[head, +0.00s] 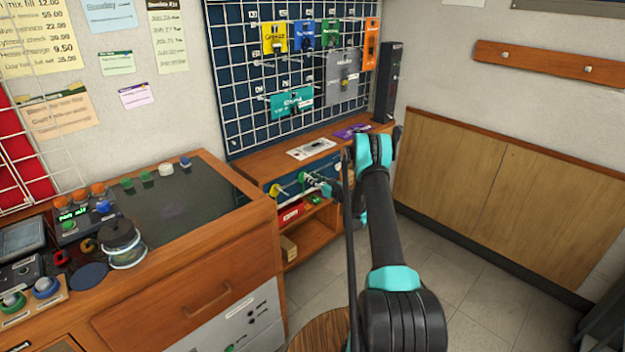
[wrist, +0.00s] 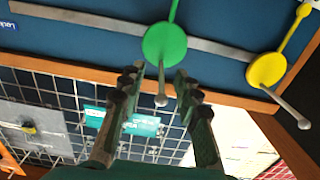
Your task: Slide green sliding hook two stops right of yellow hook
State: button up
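The green sliding hook (wrist: 165,43) has a round disc with a metal peg standing out, on a grey rail (wrist: 95,18) across a blue panel. In the wrist view, the yellow hook (wrist: 267,68) is on the same rail to its right; that view looks upside down. In the head view the yellow hook (head: 275,190) is left of the green hook (head: 303,177), which is small and partly hidden. My gripper (wrist: 158,88) is open, its two fingers on either side of the green hook's peg. I cannot tell whether they touch it. The head view shows my gripper (head: 322,186) small at the blue panel.
A wire grid (head: 290,70) with coloured cards hangs above the wooden shelf (head: 262,165). A wooden counter (head: 200,260) stands at left.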

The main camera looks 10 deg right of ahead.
jog(key=v, duration=1.2)
jog(key=shift+r, duration=0.1)
jog(key=s+a+r+m+g+h, duration=0.1)
jog(key=s+a+r+g+h, duration=0.15)
jog(key=s+a+r, duration=0.4)
jog(key=s+a+r+m+g+h, duration=0.1)
jog(key=s+a+r+g, duration=0.25)
jog(key=s+r, duration=0.6)
jog(key=s+d+f+m+g+h, duration=0.1)
jog(key=s+d+m+g+h, duration=0.1)
jog(key=s, duration=1.5)
jog(key=s+d+f+m+g+h, duration=0.1)
jog(key=s+d+m+g+h, duration=0.1)
jog(key=s, duration=1.5)
jog(key=d+m+h, duration=0.1)
jog(key=d+h, duration=0.1)
jog(key=h, duration=0.1)
jog(key=shift+s+d, duration=0.4)
